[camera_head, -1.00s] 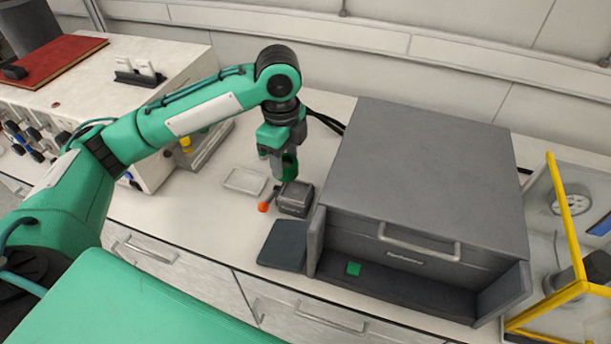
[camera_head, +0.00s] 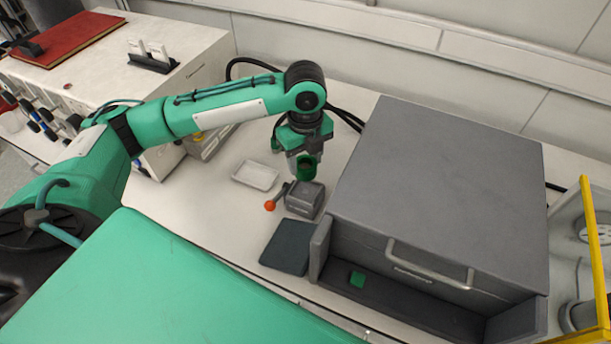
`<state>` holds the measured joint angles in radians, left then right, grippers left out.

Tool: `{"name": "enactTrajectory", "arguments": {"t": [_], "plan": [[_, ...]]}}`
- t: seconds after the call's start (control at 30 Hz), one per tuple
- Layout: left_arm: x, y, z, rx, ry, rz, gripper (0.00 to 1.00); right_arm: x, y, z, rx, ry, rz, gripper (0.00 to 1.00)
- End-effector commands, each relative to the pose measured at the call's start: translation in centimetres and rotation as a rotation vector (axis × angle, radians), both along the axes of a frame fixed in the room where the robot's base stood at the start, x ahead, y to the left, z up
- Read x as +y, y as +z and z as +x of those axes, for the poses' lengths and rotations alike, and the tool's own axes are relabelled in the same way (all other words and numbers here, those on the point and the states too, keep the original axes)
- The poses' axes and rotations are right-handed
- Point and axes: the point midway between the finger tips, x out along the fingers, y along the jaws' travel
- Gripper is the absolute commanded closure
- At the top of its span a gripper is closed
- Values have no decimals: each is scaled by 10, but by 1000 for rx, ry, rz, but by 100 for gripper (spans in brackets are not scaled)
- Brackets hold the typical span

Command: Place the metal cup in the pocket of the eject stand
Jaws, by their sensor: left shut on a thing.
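The eject stand (camera_head: 304,201) is a small dark grey block with a lever ending in an orange ball, on the white bench left of the big grey box. My left gripper (camera_head: 305,168) points down just above and behind the stand. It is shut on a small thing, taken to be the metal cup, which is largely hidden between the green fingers. I cannot tell whether the cup touches the stand, and the stand's pocket is not clear from here. My right gripper is not in view.
A shallow white tray (camera_head: 255,176) lies left of the stand. A dark flat pad (camera_head: 287,248) lies in front of it. The large grey box (camera_head: 440,190) with a handle stands close on the right. A yellow-framed enclosure (camera_head: 590,250) is at the far right.

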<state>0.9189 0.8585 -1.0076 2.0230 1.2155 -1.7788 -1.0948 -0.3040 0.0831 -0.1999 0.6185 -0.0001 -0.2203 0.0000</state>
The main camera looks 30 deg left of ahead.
Motion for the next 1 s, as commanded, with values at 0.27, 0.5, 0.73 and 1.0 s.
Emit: {"name": "enactTrajectory", "arguments": {"t": [0.27, 0.5, 0.73, 1.0], "plan": [[0, -32, 0, -1, 1, -1, 79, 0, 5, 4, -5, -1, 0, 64], [0, -61, 0, 2, 1, 0, 79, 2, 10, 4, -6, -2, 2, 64], [0, -74, 0, -2, -1, -1, 79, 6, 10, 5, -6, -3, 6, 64], [0, -76, 0, -2, 0, -1, 42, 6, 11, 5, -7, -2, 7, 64]]}}
